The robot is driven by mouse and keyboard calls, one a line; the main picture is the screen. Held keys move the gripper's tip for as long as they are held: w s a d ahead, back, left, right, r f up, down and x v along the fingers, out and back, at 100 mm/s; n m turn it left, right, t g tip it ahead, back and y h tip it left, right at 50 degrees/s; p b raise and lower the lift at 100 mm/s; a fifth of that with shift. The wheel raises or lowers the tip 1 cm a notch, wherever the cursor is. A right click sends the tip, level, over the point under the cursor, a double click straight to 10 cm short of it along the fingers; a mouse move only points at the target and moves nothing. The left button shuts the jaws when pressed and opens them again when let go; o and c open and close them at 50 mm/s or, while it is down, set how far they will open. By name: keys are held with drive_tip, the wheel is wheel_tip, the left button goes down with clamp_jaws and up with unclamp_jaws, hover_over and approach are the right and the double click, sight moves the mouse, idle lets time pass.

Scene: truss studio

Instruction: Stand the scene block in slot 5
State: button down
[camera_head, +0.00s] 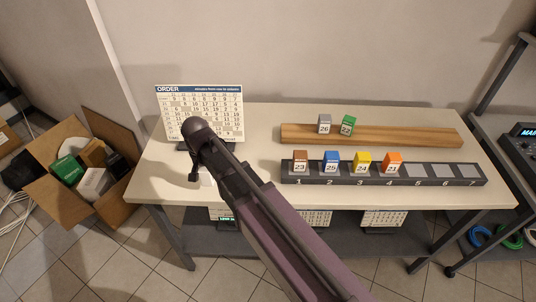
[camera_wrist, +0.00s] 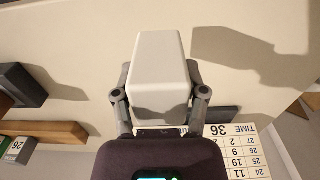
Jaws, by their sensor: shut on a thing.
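My gripper (camera_wrist: 160,72) is shut on a plain white block (camera_wrist: 158,60), one finger on each side of it, in the wrist view. In the head view my gripper (camera_head: 198,176) is over the left part of the table, in front of the order card, and my arm hides most of the block. The dark slot rack (camera_head: 384,182) lies to the right. Slots 1 to 3 hold brown block 23 (camera_head: 300,162), blue block 25 (camera_head: 332,162) and yellow block 24 (camera_head: 362,162). Slot 4 holds an orange block (camera_head: 392,162). Slot 5 (camera_head: 418,171) is empty, as are slots 6 and 7.
A wooden rail (camera_head: 400,138) behind the rack bears grey block 26 (camera_head: 324,124) and green block 22 (camera_head: 347,125). The order card (camera_head: 200,104) stands at the back left. A cardboard box (camera_head: 115,150) is on the floor at left. The table's right end is clear.

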wheel_tip(320, 180, up, 13)
drive_tip(key=p, duration=1.2)
drive_tip(key=shift+f+p, duration=0.1)
drive_tip(key=shift+p, duration=0.25)
drive_tip(key=shift+d, duration=0.1)
